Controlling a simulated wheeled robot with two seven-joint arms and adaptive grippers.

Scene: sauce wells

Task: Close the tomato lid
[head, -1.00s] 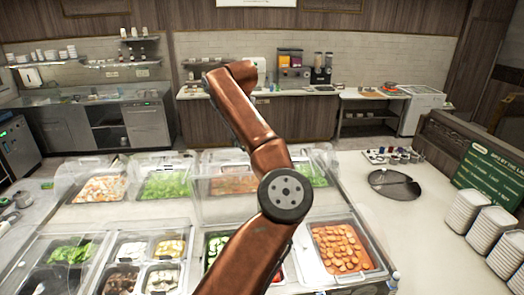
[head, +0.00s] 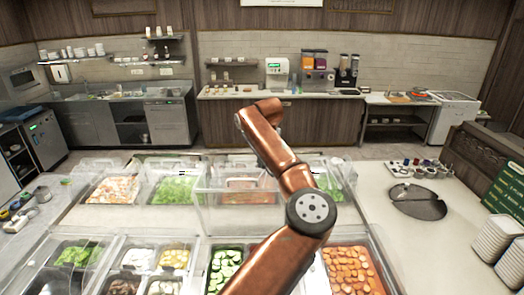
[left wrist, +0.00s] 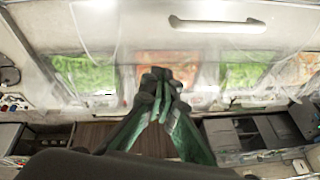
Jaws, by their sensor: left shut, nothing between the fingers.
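My left arm rises from the bottom of the head view and bends over the counter; its gripper is hidden there. In the left wrist view my left gripper (left wrist: 160,85) is shut and empty, with its fingertips in front of a red-orange food well (left wrist: 187,73). That well shows in the head view as the back middle one (head: 248,184); I cannot tell whether it is the tomato. A clear lid (head: 238,214) stands raised in the middle of the counter. A clear lid with a pale handle (left wrist: 217,24) crosses the top of the wrist view. My right gripper is out of view.
Green-leaf wells (head: 178,189) flank the red-orange one. In front are a cucumber well (head: 222,268) and a carrot well (head: 350,270).

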